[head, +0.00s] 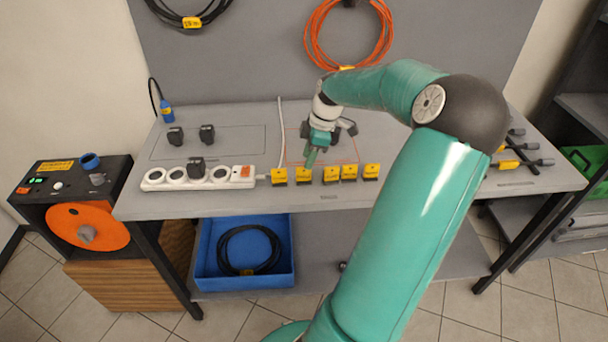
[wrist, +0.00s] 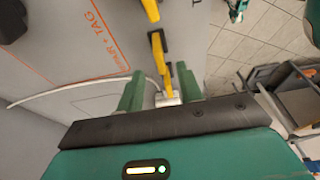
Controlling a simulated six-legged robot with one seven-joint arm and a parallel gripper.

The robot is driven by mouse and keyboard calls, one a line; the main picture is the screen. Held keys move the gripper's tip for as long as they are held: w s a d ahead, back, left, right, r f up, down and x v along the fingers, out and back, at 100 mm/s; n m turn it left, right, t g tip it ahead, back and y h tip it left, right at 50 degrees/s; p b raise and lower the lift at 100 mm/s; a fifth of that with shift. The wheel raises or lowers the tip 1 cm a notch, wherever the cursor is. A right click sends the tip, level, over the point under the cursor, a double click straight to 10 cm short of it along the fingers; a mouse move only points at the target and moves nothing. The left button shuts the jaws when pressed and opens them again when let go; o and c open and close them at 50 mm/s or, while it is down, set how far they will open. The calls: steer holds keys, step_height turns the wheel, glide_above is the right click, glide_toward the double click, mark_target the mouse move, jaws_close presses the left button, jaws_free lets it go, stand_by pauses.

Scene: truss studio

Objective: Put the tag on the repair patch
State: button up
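Several yellow tags with black parts stand in a row along the bench's front edge, one of them (head: 331,174) near the middle. My gripper (head: 310,158) is low over the bench, just behind this row. In the wrist view its two green fingers (wrist: 160,72) are apart, with a yellow tag (wrist: 158,48) in line with the gap. I cannot tell whether the fingers touch a tag. The repair patch, an orange outline on the grey bench (head: 357,150), lies behind the row. Its lettering "REPAIR + TAG" (wrist: 104,38) shows in the wrist view. My arm hides part of the outline.
A white power strip (head: 240,173) with a black plug in it lies left of the tags, its white cable running back. Two black plugs (head: 207,133) stand behind it. Black cables with yellow tags (head: 508,164) lie at the right. A blue bin (head: 284,264) is below.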

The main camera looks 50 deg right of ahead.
mark_target(302, 180)
steer(key=x, duration=0.7)
steer(key=shift+w, duration=0.1)
steer(key=shift+a, duration=0.1)
jaws_close()
